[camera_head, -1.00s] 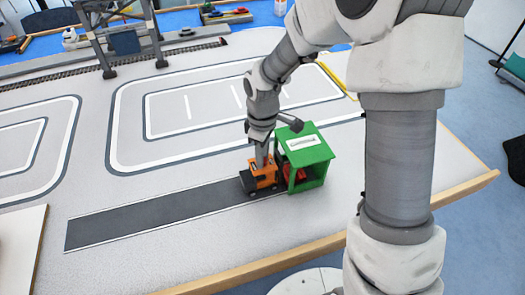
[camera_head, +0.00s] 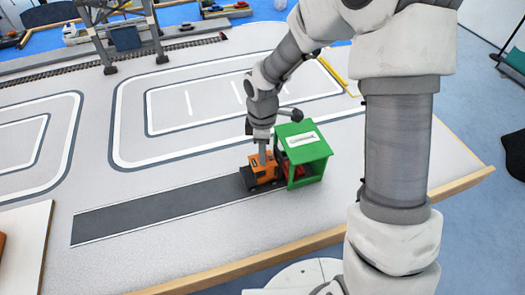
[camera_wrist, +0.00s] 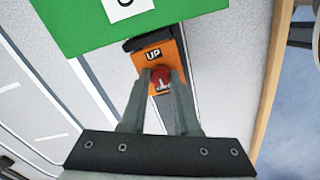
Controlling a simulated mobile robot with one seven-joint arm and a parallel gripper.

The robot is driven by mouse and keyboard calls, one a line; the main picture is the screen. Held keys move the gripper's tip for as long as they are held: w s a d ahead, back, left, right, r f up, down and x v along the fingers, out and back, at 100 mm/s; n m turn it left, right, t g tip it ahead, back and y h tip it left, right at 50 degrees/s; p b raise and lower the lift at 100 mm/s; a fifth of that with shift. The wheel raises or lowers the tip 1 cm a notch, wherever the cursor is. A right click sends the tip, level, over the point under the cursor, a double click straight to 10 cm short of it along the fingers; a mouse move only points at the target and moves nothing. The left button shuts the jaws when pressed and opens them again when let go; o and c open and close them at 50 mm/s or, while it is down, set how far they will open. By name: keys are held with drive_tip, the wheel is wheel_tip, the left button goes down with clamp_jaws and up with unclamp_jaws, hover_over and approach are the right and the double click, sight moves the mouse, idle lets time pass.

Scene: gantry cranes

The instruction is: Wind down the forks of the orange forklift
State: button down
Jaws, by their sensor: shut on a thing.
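The orange forklift (camera_head: 264,170) stands on the dark strip, at the open left side of the green shed (camera_head: 303,151). In the wrist view the forklift's orange top (camera_wrist: 152,54) carries an "UP" label beside a red knob (camera_wrist: 161,75). My gripper (camera_head: 262,150) points down over the forklift. In the wrist view its fingertips (camera_wrist: 161,82) are shut on the red knob. The forks are hidden, so I cannot tell their height. Something red shows inside the shed, partly covered by its walls.
The dark strip (camera_head: 150,212) runs clear to the left of the forklift. The table's wooden front edge (camera_head: 300,244) lies close in front of the shed. Grey gantry legs (camera_head: 105,48) stand at the back left, by a rail track.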

drive_tip(key=c, duration=0.6)
unclamp_jaws()
drive_tip(key=shift+c, duration=0.2)
drive_tip(key=shift+r, duration=0.1)
wheel_tip(320, 180, up, 17)
drive_tip(key=p, duration=0.2)
drive_tip(key=shift+p, duration=0.35)
drive_tip(key=shift+r, duration=0.1)
